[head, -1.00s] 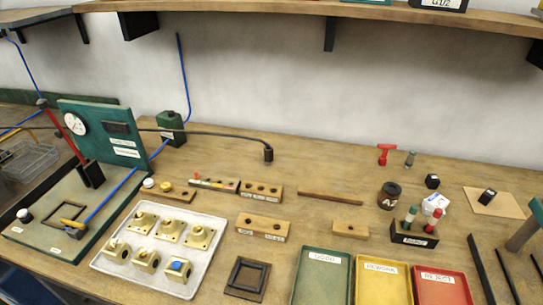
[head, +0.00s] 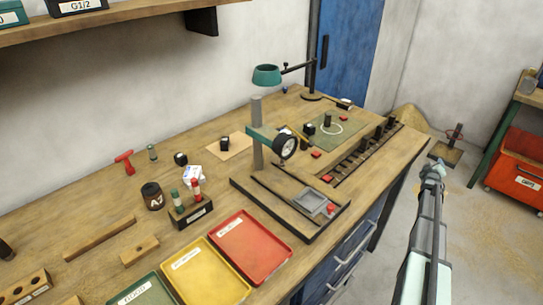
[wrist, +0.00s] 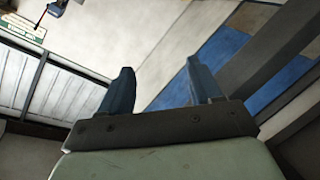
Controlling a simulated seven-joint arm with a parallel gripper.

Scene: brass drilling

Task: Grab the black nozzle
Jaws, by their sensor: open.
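A dark piece (head: 5,250) is cut off at the left edge of the head view. It may be the black nozzle, but too little shows to be sure. My gripper (head: 433,170) is at the right of the head view, out past the bench's right end and over the floor, far from that piece. In the wrist view my gripper (wrist: 161,85) has its two blue fingers apart with nothing between them. No nozzle shows in the wrist view.
The wooden bench holds a dial gauge stand (head: 257,140), a green tray (head: 140,290), a yellow tray (head: 205,272), a red tray (head: 250,248), a marker holder (head: 190,213) and a black jar (head: 152,195). A lamp (head: 267,75) rises at the back.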

